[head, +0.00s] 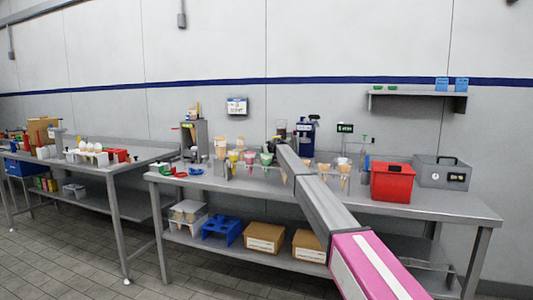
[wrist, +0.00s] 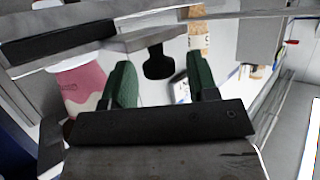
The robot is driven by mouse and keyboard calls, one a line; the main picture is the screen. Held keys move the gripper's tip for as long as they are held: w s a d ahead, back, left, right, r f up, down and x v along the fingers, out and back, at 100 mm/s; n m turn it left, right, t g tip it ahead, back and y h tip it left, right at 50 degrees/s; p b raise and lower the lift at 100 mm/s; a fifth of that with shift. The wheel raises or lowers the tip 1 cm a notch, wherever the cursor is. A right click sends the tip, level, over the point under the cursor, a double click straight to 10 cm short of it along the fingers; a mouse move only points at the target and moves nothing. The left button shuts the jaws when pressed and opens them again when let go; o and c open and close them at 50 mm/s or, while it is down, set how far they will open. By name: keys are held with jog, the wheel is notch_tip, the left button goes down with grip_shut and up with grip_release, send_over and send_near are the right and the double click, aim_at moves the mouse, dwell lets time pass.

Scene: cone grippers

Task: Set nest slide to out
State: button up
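My gripper (wrist: 158,62) has two green fingers, spread apart in the wrist view. A black paddle-shaped knob (wrist: 157,68) hangs from a grey metal bar (wrist: 150,37) and appears between the fingertips, touching neither finger in this view. It may be the handle of the nest slide, but no label shows, and I cannot tell the slide's position. In the head view my arm reaches over the bench to its back, and the gripper is hidden behind it. A dark blue machine (head: 306,138) stands just right of the arm's far end.
A pink-and-white cup (wrist: 80,85) is close to the left finger. In the head view, cones in holders (head: 249,158) stand left of my arm. A red bin (head: 392,183) and a grey box (head: 443,172) stand on the right of the bench (head: 450,206). A shelf (head: 417,95) hangs above.

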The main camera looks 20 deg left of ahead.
jog(key=v, duration=1)
jog(key=shift+s+d+r, duration=0.2)
jog(key=shift+s, duration=0.1)
